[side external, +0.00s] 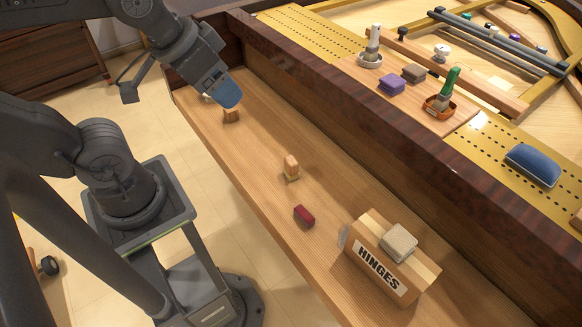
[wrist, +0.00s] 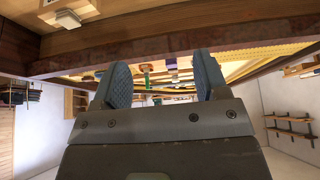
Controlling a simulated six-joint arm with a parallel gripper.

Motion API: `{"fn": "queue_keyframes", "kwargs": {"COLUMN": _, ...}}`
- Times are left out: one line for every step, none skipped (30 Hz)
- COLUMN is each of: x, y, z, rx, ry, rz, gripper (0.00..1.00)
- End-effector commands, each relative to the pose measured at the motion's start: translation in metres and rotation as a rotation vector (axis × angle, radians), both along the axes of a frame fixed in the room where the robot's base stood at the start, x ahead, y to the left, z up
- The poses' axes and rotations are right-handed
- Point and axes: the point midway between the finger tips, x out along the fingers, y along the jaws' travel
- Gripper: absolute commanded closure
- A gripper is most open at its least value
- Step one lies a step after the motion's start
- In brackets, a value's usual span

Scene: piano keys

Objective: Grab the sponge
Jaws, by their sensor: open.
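A pale grey-beige, sponge-like block (side external: 399,242) lies on top of the cardboard box marked HINGES (side external: 378,272) at the lower right in the side view. A pale block on a wooden-coloured surface, seemingly the same one, shows at the top left in the wrist view (wrist: 67,19). A blue rounded pad (side external: 533,165) lies on the gold plate at the right; I cannot tell for certain which is the sponge. My gripper (side external: 227,94) is above the far left end of the wooden shelf, well apart from both. In the wrist view its blue fingers (wrist: 161,68) are spread with nothing gripped.
On the shelf (side external: 253,165) stand a wooden block with a yellow base (side external: 291,168), a dark red block (side external: 304,216) and small items under my gripper. A raised dark rim (side external: 350,122) separates it from a board holding purple (side external: 391,85) and brown (side external: 413,73) blocks and brushes.

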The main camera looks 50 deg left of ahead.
Motion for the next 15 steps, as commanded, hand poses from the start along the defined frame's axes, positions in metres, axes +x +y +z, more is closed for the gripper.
{"fn": "queue_keyframes", "kwargs": {"x": 0.000, "y": 0.000, "z": 0.000, "rx": 0.000, "ry": 0.000, "rz": 0.000, "gripper": 0.37}}
{"fn": "queue_keyframes", "kwargs": {"x": 0.000, "y": 0.000, "z": 0.000, "rx": 0.000, "ry": 0.000, "rz": 0.000, "gripper": 0.38}}
{"fn": "queue_keyframes", "kwargs": {"x": 0.000, "y": 0.000, "z": 0.000, "rx": 0.000, "ry": 0.000, "rz": 0.000, "gripper": 0.38}}
{"fn": "queue_keyframes", "kwargs": {"x": 0.000, "y": 0.000, "z": 0.000, "rx": 0.000, "ry": 0.000, "rz": 0.000, "gripper": 0.38}}
{"fn": "queue_keyframes", "kwargs": {"x": 0.000, "y": 0.000, "z": 0.000, "rx": 0.000, "ry": 0.000, "rz": 0.000, "gripper": 0.38}}
{"fn": "queue_keyframes", "kwargs": {"x": 0.000, "y": 0.000, "z": 0.000, "rx": 0.000, "ry": 0.000, "rz": 0.000, "gripper": 0.38}}
{"fn": "queue_keyframes", "kwargs": {"x": 0.000, "y": 0.000, "z": 0.000, "rx": 0.000, "ry": 0.000, "rz": 0.000, "gripper": 0.38}}
{"fn": "queue_keyframes", "kwargs": {"x": 0.000, "y": 0.000, "z": 0.000, "rx": 0.000, "ry": 0.000, "rz": 0.000, "gripper": 0.38}}
{"fn": "queue_keyframes", "kwargs": {"x": 0.001, "y": 0.000, "z": 0.000, "rx": 0.003, "ry": 0.001, "rz": -0.003, "gripper": 0.38}}
{"fn": "queue_keyframes", "kwargs": {"x": 0.002, "y": 0.000, "z": 0.000, "rx": 0.007, "ry": 0.004, "rz": -0.009, "gripper": 0.38}}
{"fn": "queue_keyframes", "kwargs": {"x": 0.003, "y": 0.001, "z": -0.001, "rx": 0.013, "ry": 0.008, "rz": -0.018, "gripper": 0.38}}
{"fn": "queue_keyframes", "kwargs": {"x": 0.007, "y": 0.001, "z": -0.002, "rx": 0.027, "ry": 0.017, "rz": -0.038, "gripper": 0.38}}
{"fn": "queue_keyframes", "kwargs": {"x": 0.011, "y": 0.002, "z": -0.003, "rx": 0.041, "ry": 0.026, "rz": -0.058, "gripper": 0.38}}
{"fn": "queue_keyframes", "kwargs": {"x": 0.016, "y": 0.003, "z": -0.005, "rx": 0.061, "ry": 0.038, "rz": -0.086, "gripper": 0.38}}
{"fn": "queue_keyframes", "kwargs": {"x": 0.023, "y": 0.004, "z": -0.008, "rx": 0.089, "ry": 0.054, "rz": -0.130, "gripper": 0.38}}
